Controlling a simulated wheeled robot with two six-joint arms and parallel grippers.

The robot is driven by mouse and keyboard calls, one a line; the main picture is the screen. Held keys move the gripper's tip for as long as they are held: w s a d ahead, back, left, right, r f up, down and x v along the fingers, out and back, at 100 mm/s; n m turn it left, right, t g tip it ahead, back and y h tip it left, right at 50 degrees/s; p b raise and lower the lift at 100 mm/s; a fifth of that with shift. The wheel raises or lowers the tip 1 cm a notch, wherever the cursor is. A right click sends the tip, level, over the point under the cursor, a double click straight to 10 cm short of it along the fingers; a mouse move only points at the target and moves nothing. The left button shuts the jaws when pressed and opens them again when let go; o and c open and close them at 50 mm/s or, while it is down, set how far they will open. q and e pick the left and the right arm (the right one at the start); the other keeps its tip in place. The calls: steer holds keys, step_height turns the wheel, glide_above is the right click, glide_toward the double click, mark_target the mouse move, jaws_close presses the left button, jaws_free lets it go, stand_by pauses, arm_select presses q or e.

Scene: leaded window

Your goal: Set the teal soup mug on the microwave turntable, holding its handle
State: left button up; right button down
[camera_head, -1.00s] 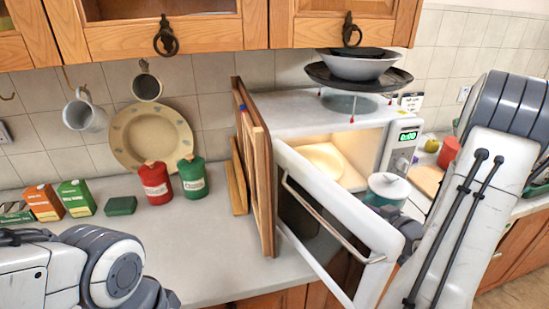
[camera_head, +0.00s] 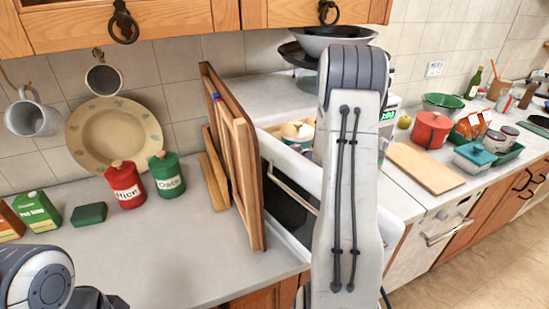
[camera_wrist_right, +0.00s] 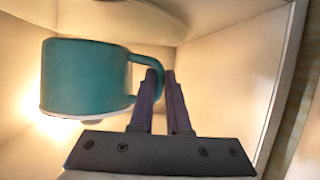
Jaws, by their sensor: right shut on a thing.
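The teal soup mug (camera_wrist_right: 85,78) shows large in the right wrist view, where the picture appears upside down, with its pale rim low. My right gripper (camera_wrist_right: 160,80) is shut on its handle (camera_wrist_right: 150,62). The pale round turntable (camera_wrist_right: 110,22) is beyond the mug's base; I cannot tell whether they touch.
The open microwave door (camera_head: 290,195) sticks out beside my right arm. Wooden boards (camera_head: 235,150) stand left of it. A grey bowl (camera_head: 325,40) sits on the microwave. Red (camera_head: 125,185) and green (camera_head: 167,174) canisters stand left. A chopping board (camera_head: 437,168) lies right.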

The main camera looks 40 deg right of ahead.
steer(key=w, duration=0.3)
steer(key=shift+w+d+r, duration=0.1)
steer(key=shift+w+d, duration=0.05)
steer(key=shift+w, duration=0.05)
steer(key=shift+f+b, duration=1.55)
steer(key=shift+f, duration=0.35)
steer(key=c, duration=0.9)
jaws_free()
steer(key=shift+s, duration=0.1)
steer(key=shift+s+r, duration=0.1)
steer(key=shift+r, duration=0.05)
steer(key=v, duration=1.1)
steer(key=shift+s+r+b, duration=0.15)
steer(key=shift+s+b, duration=0.2)
steer(key=shift+b, duration=0.1)
